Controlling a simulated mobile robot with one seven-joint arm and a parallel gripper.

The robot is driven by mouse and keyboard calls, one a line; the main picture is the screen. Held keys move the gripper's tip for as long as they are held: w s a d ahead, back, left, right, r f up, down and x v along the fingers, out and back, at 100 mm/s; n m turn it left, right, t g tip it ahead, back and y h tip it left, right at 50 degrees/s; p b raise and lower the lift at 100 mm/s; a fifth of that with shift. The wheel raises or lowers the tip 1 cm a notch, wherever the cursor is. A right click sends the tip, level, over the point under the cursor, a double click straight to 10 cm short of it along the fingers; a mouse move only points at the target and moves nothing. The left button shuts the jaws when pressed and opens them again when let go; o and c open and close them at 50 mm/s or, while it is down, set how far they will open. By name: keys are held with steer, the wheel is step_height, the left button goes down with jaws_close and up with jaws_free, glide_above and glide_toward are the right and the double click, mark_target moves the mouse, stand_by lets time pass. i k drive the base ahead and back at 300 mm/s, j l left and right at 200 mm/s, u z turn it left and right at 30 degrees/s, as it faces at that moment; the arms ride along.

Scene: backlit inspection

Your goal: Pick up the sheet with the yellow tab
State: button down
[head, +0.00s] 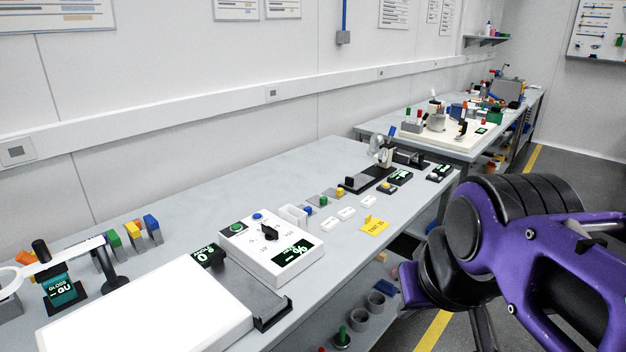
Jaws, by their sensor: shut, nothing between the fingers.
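Small pieces with blue, green and yellow tabs lie in a row at mid-table. The yellow-tabbed piece (340,192) is the farthest of the three, beside a black base. It is too small to tell whether it is a sheet. Grey upright holders at the left carry green, yellow-orange (133,229) and blue tops. My gripper is not in view; only my purple arm shows at the right, off the table's front side.
A bright white light panel (150,312) fills the near table. A white control box (271,248) with a black knob stands beyond it. A magnifier ring and a gloss meter (60,288) stand at left. A second bench (440,140) stands farther back. Some tabletop behind the control box is bare.

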mark_target(338, 194)
steer(key=k, duration=0.2)
steer(key=i+l, duration=0.15)
steer(key=l, duration=0.25)
steer(key=i+l+z, duration=0.1)
steer(key=i+l, duration=0.55)
